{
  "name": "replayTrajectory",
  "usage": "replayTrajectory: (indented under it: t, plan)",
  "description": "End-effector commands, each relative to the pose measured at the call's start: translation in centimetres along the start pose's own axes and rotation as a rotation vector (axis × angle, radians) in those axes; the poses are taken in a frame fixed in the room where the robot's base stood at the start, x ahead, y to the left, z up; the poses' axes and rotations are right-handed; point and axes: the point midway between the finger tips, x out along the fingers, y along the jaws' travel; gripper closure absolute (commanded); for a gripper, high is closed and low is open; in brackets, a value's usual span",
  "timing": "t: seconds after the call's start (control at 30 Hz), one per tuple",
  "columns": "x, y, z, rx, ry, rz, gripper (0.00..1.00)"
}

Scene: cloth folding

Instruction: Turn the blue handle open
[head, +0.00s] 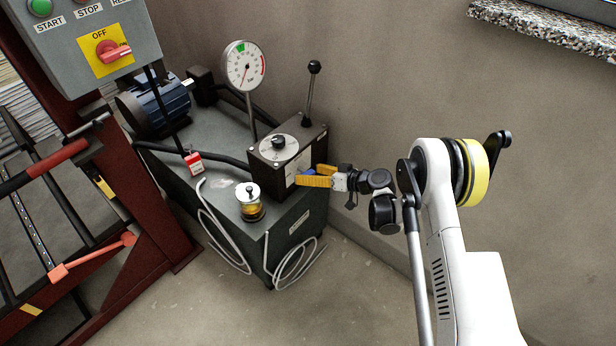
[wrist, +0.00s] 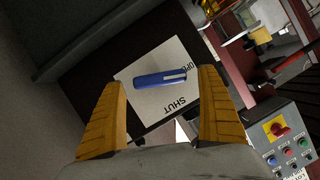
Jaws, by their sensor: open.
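The blue handle (wrist: 160,77) lies across a pale plate (wrist: 180,106) marked SHUT and with a second, partly hidden word. In the wrist view it sits just beyond and between the two yellow fingers of my gripper (wrist: 161,85). The fingers are open, one on each side, and I see no contact with the handle. In the head view my gripper (head: 312,178) is at the right face of the black valve block (head: 272,158) on the green machine.
A gauge (head: 244,66) and a black-knobbed lever (head: 311,96) stand up by the block. The wall is close behind; a control box (head: 85,42) hangs at upper left.

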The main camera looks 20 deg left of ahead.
Motion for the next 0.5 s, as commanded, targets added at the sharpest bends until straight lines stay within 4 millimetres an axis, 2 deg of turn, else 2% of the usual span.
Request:
replayTrajectory:
  t: [0.1, 0.37, 0.4, 0.47, 0.5]
  plan:
    - [0.79, -0.03, 0.03, 0.000, -0.001, -0.001, 0.14]
    - [0.91, -0.06, -0.06, 0.000, 0.000, -0.001, 0.14]
    - [0.90, -0.06, -0.06, 0.000, -0.001, -0.001, 0.19]
    - [0.89, -0.05, -0.05, 0.000, -0.001, 0.000, 0.37]
    - [0.89, -0.05, -0.05, 0.000, 0.000, -0.001, 0.50]
